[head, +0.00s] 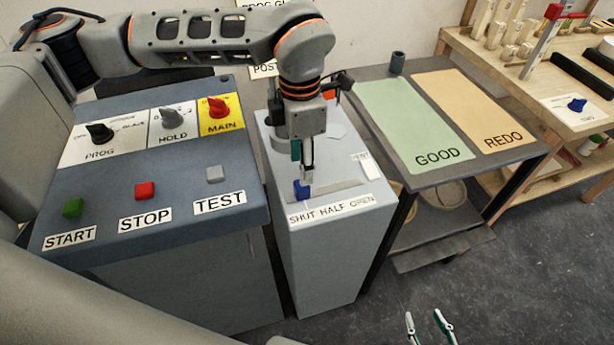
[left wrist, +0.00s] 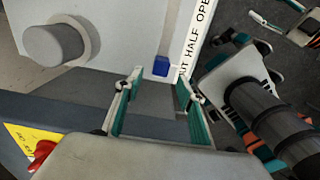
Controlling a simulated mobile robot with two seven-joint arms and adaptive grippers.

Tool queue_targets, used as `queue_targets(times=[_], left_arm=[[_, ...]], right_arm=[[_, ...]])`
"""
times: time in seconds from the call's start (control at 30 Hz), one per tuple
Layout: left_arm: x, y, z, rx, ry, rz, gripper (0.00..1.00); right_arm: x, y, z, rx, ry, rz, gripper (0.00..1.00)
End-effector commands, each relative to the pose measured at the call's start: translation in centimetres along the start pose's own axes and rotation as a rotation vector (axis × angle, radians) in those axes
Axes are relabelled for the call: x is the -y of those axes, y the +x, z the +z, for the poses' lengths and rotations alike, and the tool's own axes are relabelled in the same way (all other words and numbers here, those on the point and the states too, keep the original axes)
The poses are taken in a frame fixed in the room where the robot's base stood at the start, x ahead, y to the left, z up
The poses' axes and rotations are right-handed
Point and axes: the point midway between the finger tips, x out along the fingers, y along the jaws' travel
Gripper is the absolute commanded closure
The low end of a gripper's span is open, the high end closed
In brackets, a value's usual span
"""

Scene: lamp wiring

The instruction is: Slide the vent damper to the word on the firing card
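The vent damper's blue knob (head: 302,190) sits near the left, SHUT end of its slot on the pale grey cabinet. The label strip (head: 331,209) below it reads SHUT, HALF, OPEN. My left gripper (head: 307,175) points down just behind the knob. In the left wrist view its two fingers (left wrist: 160,78) are apart, with the blue knob (left wrist: 161,66) just beyond the tips and not gripped. My right gripper (head: 423,314) is open and empty at the bottom, over the floor.
The control panel (head: 160,175) with knobs and START, STOP and TEST buttons stands left of the cabinet. A table with a green GOOD mat (head: 408,135) and an orange REDO mat (head: 470,110) stands right. A round grey post (left wrist: 55,43) rises from the cabinet top.

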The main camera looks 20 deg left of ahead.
Motion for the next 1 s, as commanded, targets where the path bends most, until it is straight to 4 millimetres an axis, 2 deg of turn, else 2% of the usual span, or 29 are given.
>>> queue_targets(times=[0.43,0.6,0.87,0.97,1.0], left_arm=[[0.1,6.2,0.0,-0.001,-0.001,-0.005,0.61],[0.1,7.2,0.0,0.000,-0.001,-0.004,0.61],[0.1,7.3,0.0,0.001,0.000,-0.003,0.61],[0.1,7.3,0.0,0.001,0.000,-0.003,0.82],[0.1,7.3,0.0,0.001,0.000,-0.003,0.92]], right_arm=[[-0.1,0.2,0.1,-0.002,-0.004,0.003,0.60],[-0.1,0.2,0.1,-0.002,-0.005,0.003,0.60],[-0.1,0.2,0.1,-0.001,-0.005,0.003,0.60],[-0.1,0.2,0.1,-0.001,-0.005,0.003,0.60],[-0.1,0.2,0.1,-0.002,-0.005,0.003,0.60]])
